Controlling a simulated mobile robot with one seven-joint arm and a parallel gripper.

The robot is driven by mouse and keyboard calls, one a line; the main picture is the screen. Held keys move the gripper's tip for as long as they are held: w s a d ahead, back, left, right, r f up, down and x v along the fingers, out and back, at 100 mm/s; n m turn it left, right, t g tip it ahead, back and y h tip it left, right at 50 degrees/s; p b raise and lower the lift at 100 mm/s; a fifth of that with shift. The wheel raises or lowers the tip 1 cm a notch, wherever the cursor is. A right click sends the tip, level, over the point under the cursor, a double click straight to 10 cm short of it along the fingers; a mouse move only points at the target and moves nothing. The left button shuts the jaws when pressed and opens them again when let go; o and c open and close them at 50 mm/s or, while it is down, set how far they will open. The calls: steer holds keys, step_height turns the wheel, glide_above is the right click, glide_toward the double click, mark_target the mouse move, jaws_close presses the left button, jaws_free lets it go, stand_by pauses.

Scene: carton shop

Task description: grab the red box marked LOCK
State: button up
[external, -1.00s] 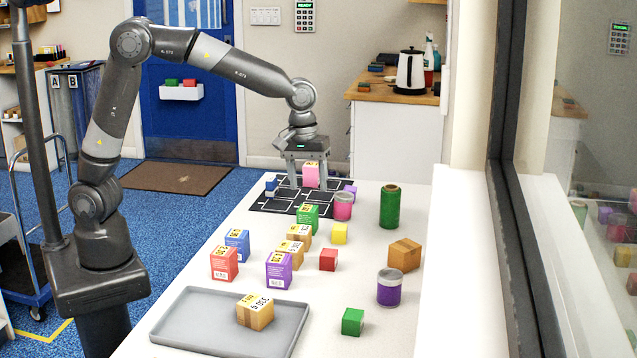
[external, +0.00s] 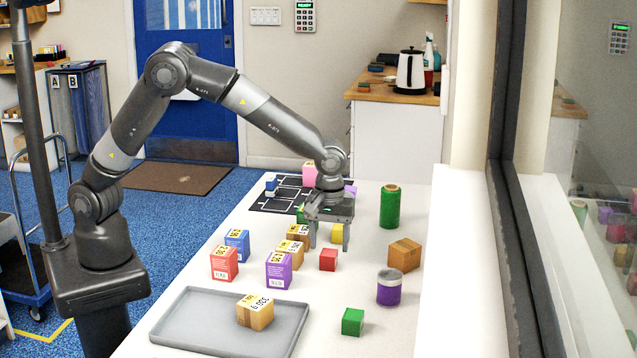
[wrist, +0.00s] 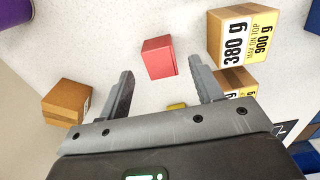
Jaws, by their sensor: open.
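A small plain red cube (external: 328,259) stands on the white table and also shows in the wrist view (wrist: 159,57). A taller red box (external: 224,264) with a yellow and white label stands left on the table; its print is too small to read. No LOCK marking is legible on either. My gripper (external: 329,244) is open and points down, just behind the plain red cube in the external view. In the wrist view the cube lies ahead of and between my fingertips (wrist: 161,76), not touched by them. A yellow cube (external: 337,234) shows partly between the fingers.
Labelled cartons, including a purple box (external: 279,270) and a blue box (external: 237,244), stand left of the cube. A brown box (external: 404,255) and a purple can (external: 389,289) stand right. A grey tray (external: 185,325) holds a carton in front. A pink box (external: 309,173) stands behind.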

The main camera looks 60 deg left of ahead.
mark_target(329, 252)
step_height(329, 252, down, 4)
steer(key=shift+f, duration=0.2)
steer(key=c, duration=1.1)
steer(key=shift+r, duration=0.1)
